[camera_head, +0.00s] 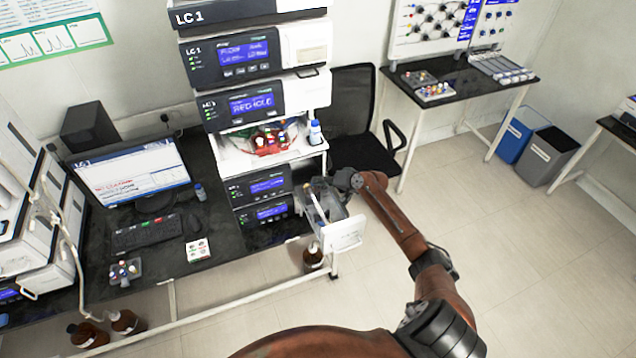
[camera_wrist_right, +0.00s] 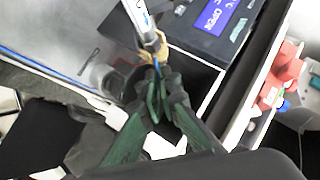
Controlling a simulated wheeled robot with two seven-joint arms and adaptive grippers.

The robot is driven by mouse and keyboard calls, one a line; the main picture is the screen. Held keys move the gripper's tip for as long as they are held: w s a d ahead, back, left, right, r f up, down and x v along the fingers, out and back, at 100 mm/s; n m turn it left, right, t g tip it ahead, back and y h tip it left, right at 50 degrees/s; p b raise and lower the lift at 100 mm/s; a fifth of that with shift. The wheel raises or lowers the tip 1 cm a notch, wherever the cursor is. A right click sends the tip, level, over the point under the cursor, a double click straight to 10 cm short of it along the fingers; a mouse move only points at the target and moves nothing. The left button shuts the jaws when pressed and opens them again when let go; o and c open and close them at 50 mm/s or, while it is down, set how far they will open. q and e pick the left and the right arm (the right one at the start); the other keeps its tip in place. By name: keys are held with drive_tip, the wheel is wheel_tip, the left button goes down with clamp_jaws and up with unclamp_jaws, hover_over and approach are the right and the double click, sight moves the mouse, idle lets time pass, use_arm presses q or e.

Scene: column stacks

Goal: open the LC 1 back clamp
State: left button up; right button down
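The LC 1 stack (camera_head: 265,185) stands on the black bench, with its lower drawer (camera_head: 343,235) pulled out. A white column (camera_head: 315,203) lies in the drawer. In the right wrist view the column (camera_wrist_right: 141,18) ends in a tan fitting (camera_wrist_right: 153,48) with a blue line running from it. My right gripper (camera_head: 345,180) is at the drawer's back end. Its fingers (camera_wrist_right: 162,85) are close together just beyond the fitting, by the blue line. I cannot make out the back clamp itself or whether the fingers touch it. My left gripper is not in view.
A shelf with red-capped bottles (camera_head: 270,139) sits above the drawer. A brown bottle (camera_head: 313,256) stands below it. A black chair (camera_head: 355,130) is behind my right gripper. A monitor (camera_head: 130,175) and keyboard (camera_head: 145,232) are on the left.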

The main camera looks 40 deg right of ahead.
drive_tip(key=c, duration=2.2)
unclamp_jaws()
drive_tip(key=v, duration=1.2)
